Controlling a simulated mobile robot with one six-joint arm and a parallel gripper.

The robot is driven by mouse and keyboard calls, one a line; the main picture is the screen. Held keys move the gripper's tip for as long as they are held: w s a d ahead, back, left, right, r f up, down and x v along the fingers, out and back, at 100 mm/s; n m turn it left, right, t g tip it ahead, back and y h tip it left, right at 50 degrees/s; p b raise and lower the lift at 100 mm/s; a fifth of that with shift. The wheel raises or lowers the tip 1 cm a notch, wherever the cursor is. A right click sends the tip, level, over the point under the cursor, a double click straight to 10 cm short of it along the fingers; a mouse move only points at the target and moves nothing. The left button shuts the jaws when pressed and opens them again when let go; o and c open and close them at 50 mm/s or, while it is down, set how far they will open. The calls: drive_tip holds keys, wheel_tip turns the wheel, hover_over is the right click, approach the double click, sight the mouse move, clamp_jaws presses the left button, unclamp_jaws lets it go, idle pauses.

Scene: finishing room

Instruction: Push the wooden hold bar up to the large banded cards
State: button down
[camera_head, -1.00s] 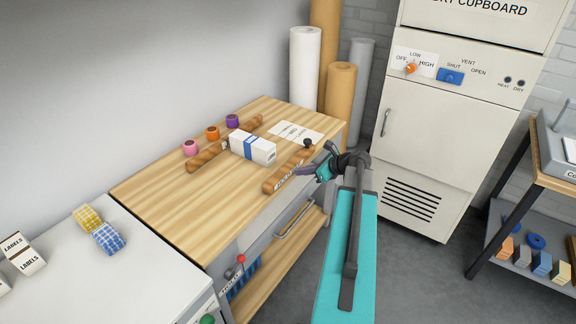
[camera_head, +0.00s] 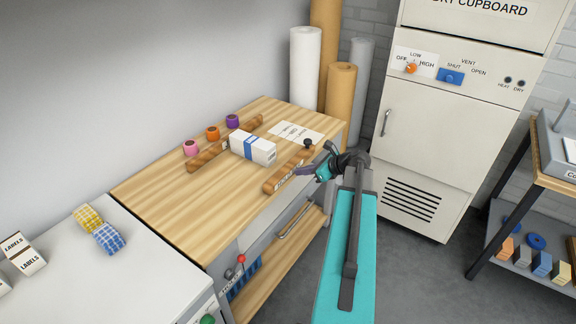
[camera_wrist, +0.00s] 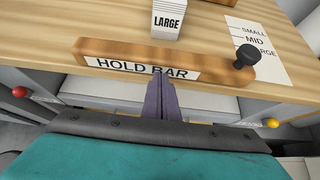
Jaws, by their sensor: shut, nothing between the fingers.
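The wooden hold bar (camera_head: 276,182) lies near the front edge of the bench, its labelled face towards me and a black knob at its right end. It also shows in the wrist view (camera_wrist: 110,53). The large banded cards (camera_head: 262,153), a white stack with a blue band, stand behind it. In the head view bare wood shows between bar and cards. In the wrist view the cards (camera_wrist: 168,19) show behind the bar's middle. My gripper (camera_head: 298,170) is shut and empty, its fingertips (camera_wrist: 158,80) at the front face of the bar; contact is hard to tell.
A second wooden bar (camera_head: 200,161) lies behind the cards, with pink, orange and purple rolls (camera_head: 212,133) beyond it. A printed size sheet (camera_head: 298,131) lies at the right on the bench (camera_head: 165,190). Tall rolls stand behind the bench, and a cupboard (camera_head: 425,130) at right.

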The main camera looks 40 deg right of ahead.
sight(290, 164)
drive_tip(key=shift+w+a+p, duration=0.25)
drive_tip(key=shift+w+p, duration=0.05)
drive_tip(key=shift+w, duration=0.65)
drive_tip(key=shift+w+a+p, duration=0.2)
drive_tip(key=shift+w+p, duration=0.15)
drive_tip(key=shift+w, duration=0.55)
drive_tip(key=shift+w+a+p, duration=0.25)
drive_tip(key=shift+w+p, duration=0.05)
drive_tip(key=shift+w, duration=0.65)
drive_tip(key=shift+w+a, duration=0.1)
drive_tip(key=shift+w, duration=0.25)
drive_tip(key=shift+w+a+p, duration=0.25)
drive_tip(key=shift+w+p, duration=0.2)
drive_tip(key=shift+w, duration=0.85)
drive_tip(key=shift+w+a, duration=0.1)
drive_tip(key=shift+w, duration=0.05)
drive_tip(key=shift+r, duration=0.1)
drive_tip(key=shift+f+p+v, duration=0.25)
drive_tip(key=shift+p+v, duration=1.05)
drive_tip(key=shift+v, duration=1.6)
drive_tip(key=shift+f, duration=0.1)
